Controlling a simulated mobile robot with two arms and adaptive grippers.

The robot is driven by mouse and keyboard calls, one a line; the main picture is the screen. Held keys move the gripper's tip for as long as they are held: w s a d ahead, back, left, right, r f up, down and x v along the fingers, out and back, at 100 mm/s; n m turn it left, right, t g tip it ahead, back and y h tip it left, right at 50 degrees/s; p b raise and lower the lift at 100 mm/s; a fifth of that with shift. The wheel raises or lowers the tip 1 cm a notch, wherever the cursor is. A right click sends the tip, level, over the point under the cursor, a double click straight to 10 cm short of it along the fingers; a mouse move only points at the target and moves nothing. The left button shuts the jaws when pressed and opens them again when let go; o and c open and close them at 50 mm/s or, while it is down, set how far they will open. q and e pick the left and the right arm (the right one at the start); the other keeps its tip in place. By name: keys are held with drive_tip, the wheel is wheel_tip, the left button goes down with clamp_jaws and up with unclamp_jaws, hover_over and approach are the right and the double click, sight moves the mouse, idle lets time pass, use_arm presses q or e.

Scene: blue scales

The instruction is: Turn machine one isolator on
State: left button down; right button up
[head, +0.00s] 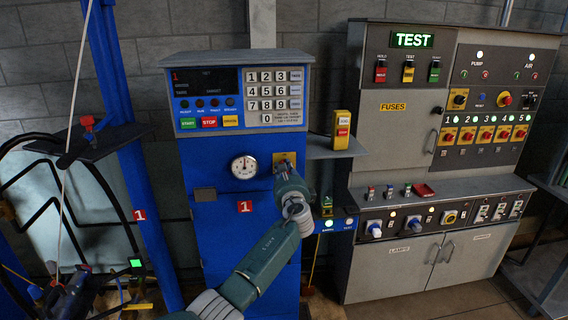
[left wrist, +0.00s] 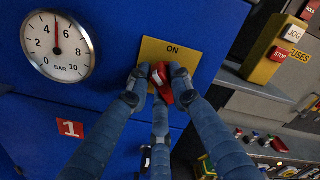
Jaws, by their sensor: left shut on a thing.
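Machine one is a blue cabinet (head: 215,240) with a red "1" label (head: 244,207). Its isolator is a red knob (left wrist: 163,84) on a yellow plate (left wrist: 165,50) marked "ON", beside the gauge. In the head view the yellow plate (head: 289,158) shows just above my left gripper (head: 284,174), which hides the knob. In the left wrist view my left gripper (left wrist: 158,78) has its three fingers closed around the red knob. The knob sits tilted in the picture; the fingers cover part of it and any lower marking. My right gripper is not in view.
A pressure gauge (head: 244,167) is left of the isolator, near my gripper; it also shows in the left wrist view (left wrist: 57,46). A yellow jog/stop box (head: 341,130) stands on a shelf to the right. A keypad panel (head: 243,91) is above. A grey test cabinet (head: 395,180) stands further right.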

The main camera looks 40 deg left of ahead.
use_arm(q)
drive_tip(key=m+p, duration=0.1)
drive_tip(key=m, duration=0.1)
drive_tip(key=m+p, duration=0.3)
drive_tip(key=shift+r+m, duration=0.3)
drive_tip(key=shift+m+p, duration=0.75)
drive_tip(key=shift+m, duration=0.35)
drive_tip(key=shift+d+f+m+p, duration=0.1)
drive_tip(key=shift+m+p, duration=0.4)
drive_tip(key=shift+m, duration=0.3)
drive_tip(key=c, duration=1.5)
unclamp_jaws()
drive_tip(key=shift+c, duration=0.2)
drive_tip(key=v, duration=1.2)
